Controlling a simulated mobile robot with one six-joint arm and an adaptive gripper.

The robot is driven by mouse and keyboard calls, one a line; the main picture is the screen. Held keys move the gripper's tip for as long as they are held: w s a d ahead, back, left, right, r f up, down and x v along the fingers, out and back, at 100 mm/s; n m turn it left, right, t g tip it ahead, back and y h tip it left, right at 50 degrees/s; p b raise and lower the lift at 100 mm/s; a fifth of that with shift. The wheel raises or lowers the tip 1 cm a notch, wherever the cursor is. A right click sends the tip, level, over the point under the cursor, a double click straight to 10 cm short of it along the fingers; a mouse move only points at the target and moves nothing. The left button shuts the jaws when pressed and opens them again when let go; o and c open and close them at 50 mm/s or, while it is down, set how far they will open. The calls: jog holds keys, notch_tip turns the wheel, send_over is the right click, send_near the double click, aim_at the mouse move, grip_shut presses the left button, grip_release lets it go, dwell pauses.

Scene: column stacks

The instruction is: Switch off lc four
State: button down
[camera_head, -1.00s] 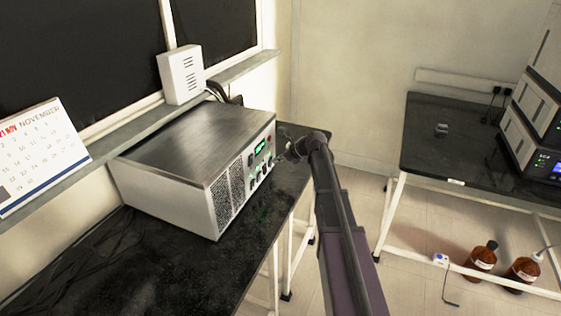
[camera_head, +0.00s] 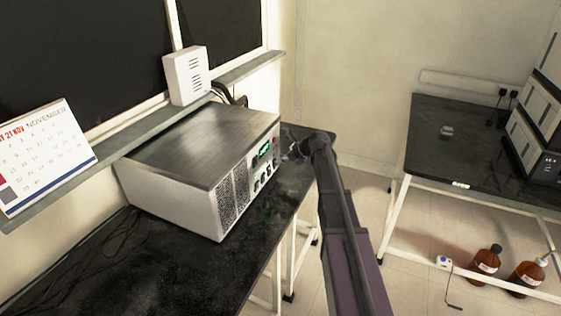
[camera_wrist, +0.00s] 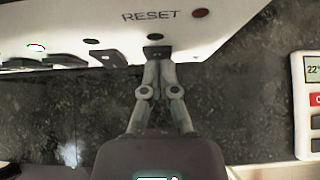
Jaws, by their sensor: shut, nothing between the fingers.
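A metal power box (camera_head: 190,150) stands on the left bench, with a green lit display and a row of switches on its front. In the wrist view its front panel (camera_wrist: 115,22) shows the word RESET, a red button (camera_wrist: 200,13) and a small green light (camera_wrist: 90,41). My gripper (camera_wrist: 158,64) is shut and empty, its fingertips at a black switch (camera_wrist: 157,50) below RESET; I cannot tell if they touch. Other switches (camera_wrist: 68,60) lie to the left. An instrument stack (camera_head: 536,130) is cut off at right. No label naming lc four is readable.
A calendar (camera_head: 42,158) and a white vented box (camera_head: 187,75) stand on the ledge. Brown bottles (camera_head: 487,262) stand on the floor under the right bench (camera_head: 440,150). A white device with a display (camera_wrist: 310,100) is at the wrist view's right edge.

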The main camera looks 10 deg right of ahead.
jog(key=shift+r+p, duration=0.6)
jog(key=shift+r, duration=0.15)
jog(key=shift+s, duration=0.1)
jog(key=p+v, duration=0.8)
jog(key=v, duration=0.5)
dwell(0.4)
jog(key=shift+f, duration=0.1)
dwell(0.4)
